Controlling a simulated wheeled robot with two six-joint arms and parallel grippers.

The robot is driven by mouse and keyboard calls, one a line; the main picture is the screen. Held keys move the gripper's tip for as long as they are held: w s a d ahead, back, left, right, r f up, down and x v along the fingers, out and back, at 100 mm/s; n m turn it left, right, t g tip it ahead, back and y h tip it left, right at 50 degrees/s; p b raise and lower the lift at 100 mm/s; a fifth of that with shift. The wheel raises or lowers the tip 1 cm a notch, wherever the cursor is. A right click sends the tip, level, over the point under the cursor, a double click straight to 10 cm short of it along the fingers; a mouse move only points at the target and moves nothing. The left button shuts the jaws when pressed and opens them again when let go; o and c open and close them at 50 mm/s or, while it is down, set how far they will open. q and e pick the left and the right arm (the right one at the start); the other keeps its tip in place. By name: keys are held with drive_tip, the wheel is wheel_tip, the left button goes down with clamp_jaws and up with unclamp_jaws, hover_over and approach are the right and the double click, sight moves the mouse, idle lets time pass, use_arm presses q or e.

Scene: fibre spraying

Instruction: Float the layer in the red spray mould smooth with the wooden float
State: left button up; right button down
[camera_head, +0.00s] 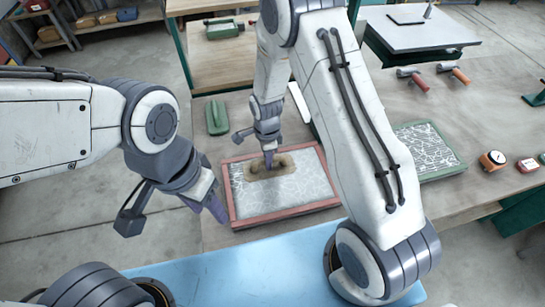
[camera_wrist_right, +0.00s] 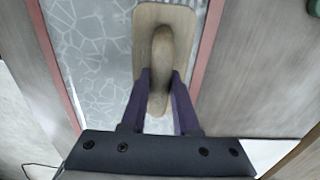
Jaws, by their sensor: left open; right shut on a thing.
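The red spray mould (camera_head: 287,212) lies on the workbench in front of me, filled with a pale grey layer that shows a pattern of light lines. The wooden float (camera_head: 291,164) is over the upper part of the layer; I cannot tell whether it touches it. My right gripper (camera_head: 269,160) is shut on the float's handle; in the right wrist view its two purple fingers (camera_wrist_right: 160,95) flank the handle of the float (camera_wrist_right: 178,18). My left gripper (camera_head: 217,208) is open and empty, left of the mould.
A green-framed mould (camera_head: 461,164) with a patterned layer lies at the right. A green tool (camera_head: 216,117) lies behind the red mould. Hammers (camera_head: 413,78), a round gauge (camera_head: 493,159) and a raised grey plate (camera_head: 410,35) are further right. Bare bench shows around the red mould.

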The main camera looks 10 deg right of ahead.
sight(280, 154)
drive_tip(key=shift+a, duration=1.9)
drive_tip(key=shift+d, duration=5.85)
wheel_tip(280, 154, up, 7)
drive_tip(key=p, duration=0.5)
